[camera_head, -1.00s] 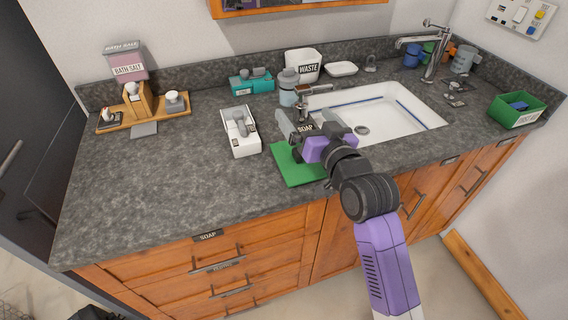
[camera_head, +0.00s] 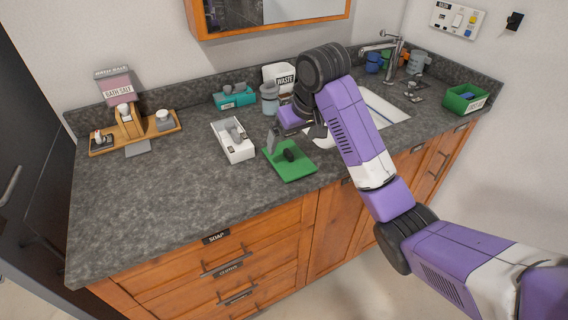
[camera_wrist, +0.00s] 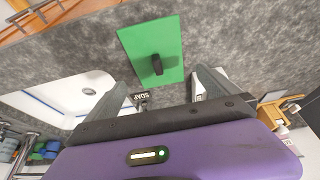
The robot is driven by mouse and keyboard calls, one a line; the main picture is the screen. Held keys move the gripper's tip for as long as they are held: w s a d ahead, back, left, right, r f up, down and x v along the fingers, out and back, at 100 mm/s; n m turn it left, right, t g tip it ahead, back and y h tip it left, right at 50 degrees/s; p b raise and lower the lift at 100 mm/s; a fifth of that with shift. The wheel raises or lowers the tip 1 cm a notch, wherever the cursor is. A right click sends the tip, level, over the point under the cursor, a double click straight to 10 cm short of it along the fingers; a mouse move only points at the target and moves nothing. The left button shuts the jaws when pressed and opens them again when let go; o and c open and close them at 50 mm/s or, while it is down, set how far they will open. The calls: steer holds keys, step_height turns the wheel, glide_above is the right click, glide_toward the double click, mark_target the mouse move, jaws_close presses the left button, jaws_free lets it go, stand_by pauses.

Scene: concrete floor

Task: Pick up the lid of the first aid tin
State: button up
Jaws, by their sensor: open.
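The lid (camera_head: 287,172) is a flat green plate with a dark handle.
A white box (camera_head: 232,148) stands left of the lid. The sink (camera_head: 385,110), a grey-blue dispenser (camera_head: 269,100) and a waste bin (camera_head: 272,75) are behind. A wooden tray (camera_head: 160,133) sits at the far left. The counter's left front (camera_head: 150,200) is clear.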

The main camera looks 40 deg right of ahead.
mark_target(289, 152)
steer(key=x, duration=0.3)
steer(key=shift+d+f, duration=0.2)
steer(key=shift+p+x, duration=0.3)
steer(key=shift+x, duration=1.95)
steer(key=c, duration=1)
steer(key=shift+c, duration=0.2)
step_height(289, 152, up, 20)
steer(key=p, duration=0.4)
steer(key=shift+p, duration=0.3)
